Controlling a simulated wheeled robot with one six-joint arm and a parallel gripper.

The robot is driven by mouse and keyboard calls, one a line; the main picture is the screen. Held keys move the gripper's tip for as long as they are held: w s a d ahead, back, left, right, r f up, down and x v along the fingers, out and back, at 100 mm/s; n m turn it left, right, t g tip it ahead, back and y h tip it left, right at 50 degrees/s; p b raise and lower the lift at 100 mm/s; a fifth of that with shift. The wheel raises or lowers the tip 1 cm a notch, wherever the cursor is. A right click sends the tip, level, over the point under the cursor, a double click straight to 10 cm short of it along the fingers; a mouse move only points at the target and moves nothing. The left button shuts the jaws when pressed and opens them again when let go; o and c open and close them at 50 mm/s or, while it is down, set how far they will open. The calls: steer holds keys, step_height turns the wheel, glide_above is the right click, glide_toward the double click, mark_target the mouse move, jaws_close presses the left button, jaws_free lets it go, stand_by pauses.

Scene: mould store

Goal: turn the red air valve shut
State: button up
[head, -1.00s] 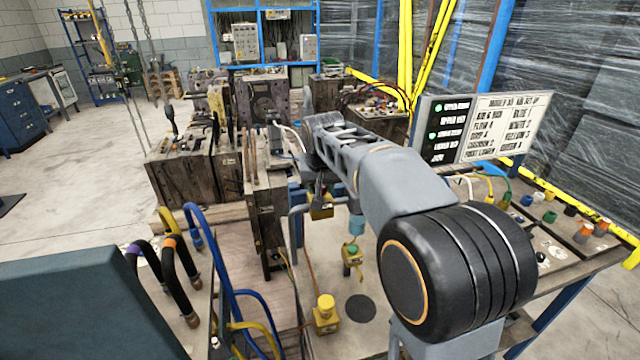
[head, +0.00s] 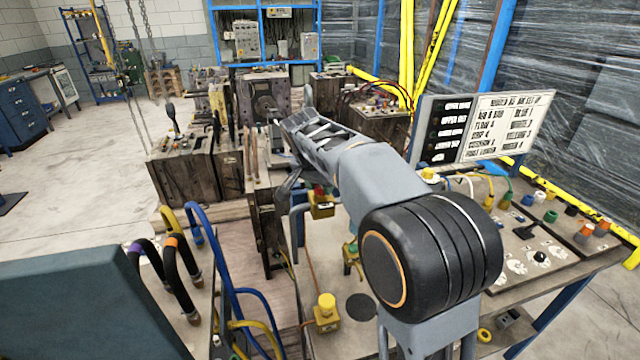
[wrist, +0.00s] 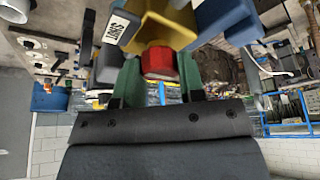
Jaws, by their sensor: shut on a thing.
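The red air valve knob (wrist: 160,63) sits on a yellow body (wrist: 158,24) in the wrist view. My gripper (wrist: 159,77) has its two green fingers on either side of the knob and is shut on it. A white label (wrist: 115,27) with dark lettering is beside the yellow body. In the head view the red knob (head: 319,191) and its yellow body (head: 321,209) show beside my arm on the bench. My fingertips are hidden there by my arm. How far the knob is turned cannot be told.
A yellow valve (head: 326,311) stands nearer on the bench, and a green-topped valve (head: 351,249) is partly hidden by my arm. Blue and yellow hoses (head: 237,285) rise at the left. A sign board (head: 485,127) and connector panels (head: 540,258) stand at the right.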

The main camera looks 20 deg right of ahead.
stand_by(0.4)
steer(key=o, duration=0.9)
steer(key=v, duration=1.3)
steer(key=shift+r+p, duration=0.35)
steer(key=shift+s+a, duration=0.1)
steer(key=shift+a, duration=0.05)
step_height(320, 180, down, 8)
steer(key=s+a+n+y, duration=0.1)
steer(key=n+y, duration=0.1)
steer(key=n, duration=0.5)
steer(key=s+d+f+n, duration=0.1)
steer(key=s+d+f, duration=0.1)
steer(key=s+f, duration=0.4)
steer(key=s+d+f+n+y, duration=0.1)
steer(key=s+f, duration=0.5)
steer(key=s, duration=0.6)
steer(key=shift+s+d+f+t, duration=0.3)
steer(key=shift+s+d+f, duration=0.05)
steer(key=shift+d, duration=0.4)
